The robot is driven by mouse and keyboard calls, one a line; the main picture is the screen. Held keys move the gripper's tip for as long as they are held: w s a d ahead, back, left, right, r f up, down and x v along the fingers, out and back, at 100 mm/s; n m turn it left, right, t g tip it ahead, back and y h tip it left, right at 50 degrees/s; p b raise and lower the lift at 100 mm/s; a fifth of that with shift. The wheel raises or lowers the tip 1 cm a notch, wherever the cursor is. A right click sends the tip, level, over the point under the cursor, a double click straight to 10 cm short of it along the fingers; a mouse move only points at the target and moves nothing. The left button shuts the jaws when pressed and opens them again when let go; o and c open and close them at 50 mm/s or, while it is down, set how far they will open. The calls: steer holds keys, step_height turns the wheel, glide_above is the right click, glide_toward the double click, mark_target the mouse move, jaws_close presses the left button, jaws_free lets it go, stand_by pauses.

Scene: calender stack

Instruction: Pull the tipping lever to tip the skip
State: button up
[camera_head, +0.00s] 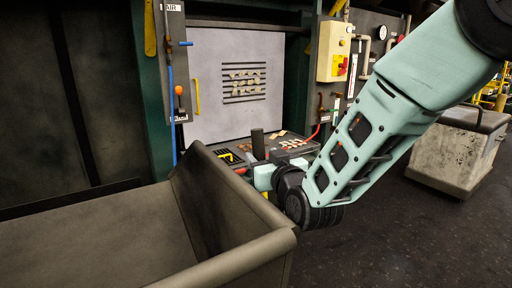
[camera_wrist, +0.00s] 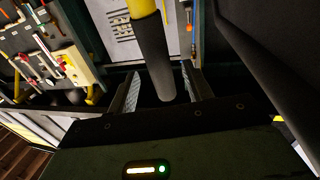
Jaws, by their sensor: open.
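The skip (camera_head: 100,235) is a large grey open bin filling the lower left of the head view. The tipping lever shows in the wrist view as a thick dark grip (camera_wrist: 156,60) on a yellow rod (camera_wrist: 141,8). In the head view, the dark grip (camera_head: 258,143) stands up beside the skip's right rim. My gripper (camera_head: 258,170) is at this grip, partly hidden behind the skip's edge and my wrist. In the wrist view, my gripper (camera_wrist: 161,90) is open, with one finger on each side of the grip. Gaps show, and I see no clamping.
Behind stands a grey panel with slots (camera_head: 230,85) above a console (camera_head: 290,143). A panel with an orange-knobbed lever (camera_head: 179,92) is at left. A yellow control box (camera_head: 333,52) hangs at right. A grey bin (camera_head: 450,155) stands on open dark floor at right.

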mark_target(256, 149)
steer(key=x, duration=0.5)
steer(key=shift+w+a+p, duration=0.15)
steer(key=shift+w+p, duration=0.25)
jaws_close()
